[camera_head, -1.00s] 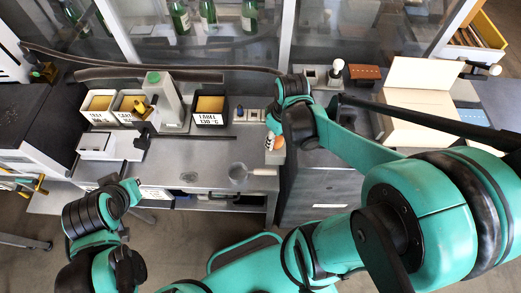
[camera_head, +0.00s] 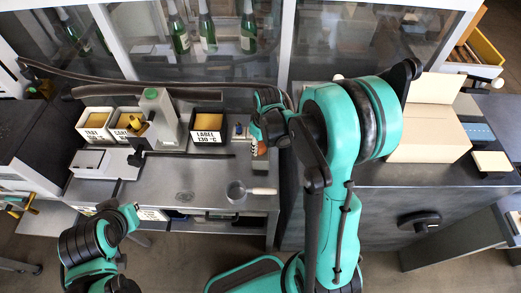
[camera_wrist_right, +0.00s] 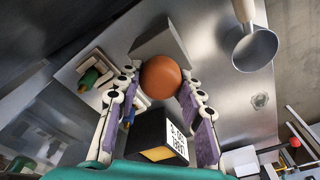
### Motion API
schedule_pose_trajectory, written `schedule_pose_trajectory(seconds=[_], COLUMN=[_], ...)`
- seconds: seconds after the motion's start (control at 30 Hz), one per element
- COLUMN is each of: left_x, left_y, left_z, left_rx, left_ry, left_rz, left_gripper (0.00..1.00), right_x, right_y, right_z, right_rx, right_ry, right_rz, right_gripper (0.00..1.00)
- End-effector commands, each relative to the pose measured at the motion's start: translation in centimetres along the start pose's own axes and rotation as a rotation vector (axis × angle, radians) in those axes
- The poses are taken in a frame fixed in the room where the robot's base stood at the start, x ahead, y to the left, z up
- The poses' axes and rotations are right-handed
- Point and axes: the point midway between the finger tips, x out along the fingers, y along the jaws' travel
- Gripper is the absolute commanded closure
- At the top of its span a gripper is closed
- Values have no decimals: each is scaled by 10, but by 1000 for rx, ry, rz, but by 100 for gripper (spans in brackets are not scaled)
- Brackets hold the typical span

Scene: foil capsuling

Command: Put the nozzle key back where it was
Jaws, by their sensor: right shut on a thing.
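My right gripper (camera_head: 257,141) is over the right end of the steel bench in the head view. In the right wrist view its purple-padded fingers (camera_wrist_right: 160,95) are on both sides of a round orange-brown knob (camera_wrist_right: 160,77). I take the knob to be the nozzle key's handle; the rest of the key is hidden beneath it. A grey block (camera_wrist_right: 158,38) shows just beyond the knob. I cannot tell whether the key touches it.
A labelled black box (camera_head: 208,131) stands close to the right gripper, also in the wrist view (camera_wrist_right: 162,137). A long-handled steel pan (camera_head: 236,191) lies near the bench front. A grey machine with a green top (camera_head: 152,100) and white bins (camera_head: 94,124) stand left. A cardboard box (camera_head: 428,140) is right.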

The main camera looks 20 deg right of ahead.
Motion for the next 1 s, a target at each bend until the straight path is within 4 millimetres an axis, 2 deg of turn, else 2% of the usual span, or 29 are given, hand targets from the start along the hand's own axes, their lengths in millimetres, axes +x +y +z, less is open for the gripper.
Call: schedule_pose_trajectory(seconds=[0.03,0.13,0.53,0.57,0.6,0.63,1.0], left_x=[4,6,10,9,8,8,4], left_y=[0,0,0,0,0,0,0], left_z=[3,4,7,6,6,6,3], left_rx=[0,0,0,0,0,0,0], left_ry=[0,0,0,0,0,0,0], left_rz=[0,0,0,0,0,0,0], left_gripper=[100,100,100,100,100,100,100], right_x=[11,24,29,28,27,27,22], right_y=[0,0,0,0,0,0,0], right_z=[1,3,4,4,4,4,3], right_rx=[0,0,0,0,0,0,0], right_ry=[0,0,0,0,0,0,0], right_rz=[0,0,0,0,0,0,0], right_gripper=[100,100,100,55,44,42,42])
